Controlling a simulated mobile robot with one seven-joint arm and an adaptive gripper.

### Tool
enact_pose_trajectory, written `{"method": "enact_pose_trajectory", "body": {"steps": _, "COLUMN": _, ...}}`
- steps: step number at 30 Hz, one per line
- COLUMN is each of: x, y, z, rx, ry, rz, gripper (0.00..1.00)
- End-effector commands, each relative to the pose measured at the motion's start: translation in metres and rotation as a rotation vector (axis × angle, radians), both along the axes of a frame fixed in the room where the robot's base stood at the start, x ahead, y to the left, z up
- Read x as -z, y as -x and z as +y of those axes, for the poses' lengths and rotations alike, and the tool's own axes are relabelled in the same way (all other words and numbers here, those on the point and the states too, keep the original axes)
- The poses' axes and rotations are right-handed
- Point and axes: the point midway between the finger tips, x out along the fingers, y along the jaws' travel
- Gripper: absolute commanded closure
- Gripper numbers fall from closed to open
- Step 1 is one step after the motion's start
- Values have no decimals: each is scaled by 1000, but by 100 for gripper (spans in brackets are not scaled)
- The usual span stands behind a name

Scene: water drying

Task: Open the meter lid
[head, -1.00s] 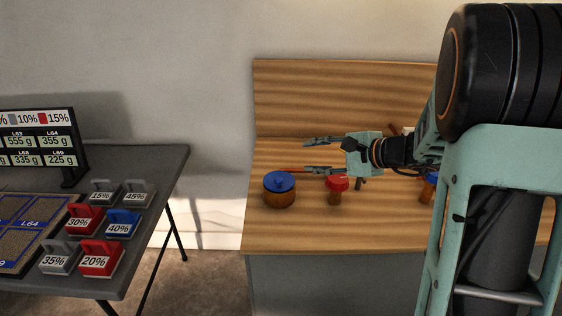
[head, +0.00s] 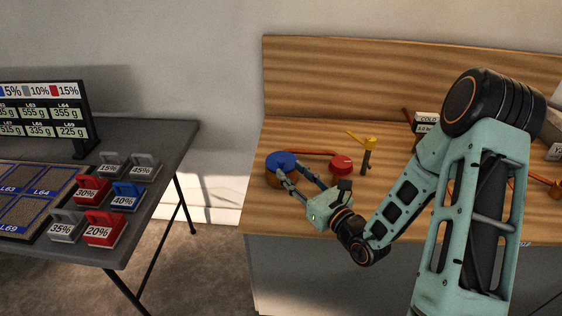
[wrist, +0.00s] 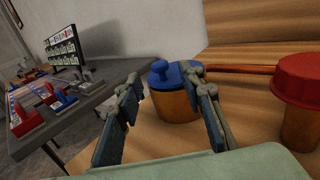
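The meter is a round orange-brown body with a blue lid (head: 281,160) near the left end of the wooden counter. I cannot tell whether a fingertip touches the lid. Nothing is between the fingers.
A red-capped fixture (head: 342,163) stands right of the meter, with a red pipe (head: 308,152) running between them. A yellow valve handle (head: 364,140) is farther right. A dark table (head: 175,140) with percent-marked weights (head: 93,189) stands left, across a gap. The wooden backboard (head: 350,80) closes the rear.

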Motion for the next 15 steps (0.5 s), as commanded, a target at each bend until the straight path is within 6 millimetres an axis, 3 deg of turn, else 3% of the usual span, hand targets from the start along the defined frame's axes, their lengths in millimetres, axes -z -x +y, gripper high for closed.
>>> {"method": "enact_pose_trajectory", "body": {"steps": 7, "x": 0, "y": -35, "z": 26, "rx": -2, "ry": 1, "rz": -2, "gripper": 64}}
{"method": "enact_pose_trajectory", "body": {"steps": 15, "x": 0, "y": -48, "z": 36, "rx": -1, "ry": 1, "rz": -1, "gripper": 64}}
